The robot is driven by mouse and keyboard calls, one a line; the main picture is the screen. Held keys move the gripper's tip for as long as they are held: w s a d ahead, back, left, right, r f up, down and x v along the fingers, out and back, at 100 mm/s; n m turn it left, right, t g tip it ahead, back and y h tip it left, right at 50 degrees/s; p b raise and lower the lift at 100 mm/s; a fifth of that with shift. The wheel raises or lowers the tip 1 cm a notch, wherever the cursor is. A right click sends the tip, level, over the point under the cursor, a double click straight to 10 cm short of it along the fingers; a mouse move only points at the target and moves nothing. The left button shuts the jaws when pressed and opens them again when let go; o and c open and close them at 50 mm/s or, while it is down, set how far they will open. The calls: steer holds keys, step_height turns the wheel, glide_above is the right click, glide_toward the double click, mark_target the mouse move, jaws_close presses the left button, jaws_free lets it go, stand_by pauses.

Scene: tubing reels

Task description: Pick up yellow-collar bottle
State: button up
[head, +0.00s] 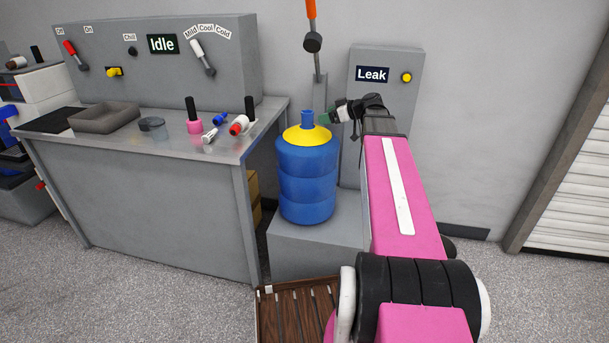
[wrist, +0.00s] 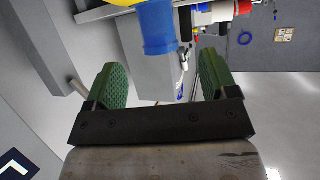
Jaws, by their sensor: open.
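The yellow-collar bottle (head: 307,178) is a large blue ribbed bottle with a yellow collar and a blue neck. It stands upright on a low grey block. My gripper (head: 324,119) is beside its neck, on the right in the head view. In the wrist view the blue neck (wrist: 156,27) and part of the yellow collar show at the top, between and beyond the green fingertips of my open gripper (wrist: 156,85). The neck does not appear to touch either finger. Most of the bottle's body is out of the wrist view.
The grey block (head: 316,245) stands right of a grey workbench (head: 160,200) holding a tray (head: 106,118) and several small items. A grey "Leak" panel (head: 385,95) and an orange-handled lever (head: 312,40) are behind the bottle. A slatted wooden piece (head: 290,315) lies in front.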

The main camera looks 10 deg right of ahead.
mark_target(310, 121)
steer(key=x, duration=0.4)
steer(key=shift+f, duration=0.15)
steer(key=x, duration=0.5)
steer(key=shift+w+d+f, duration=0.1)
steer(key=shift+d+f, duration=0.2)
steer(key=shift+f, duration=0.05)
jaws_close()
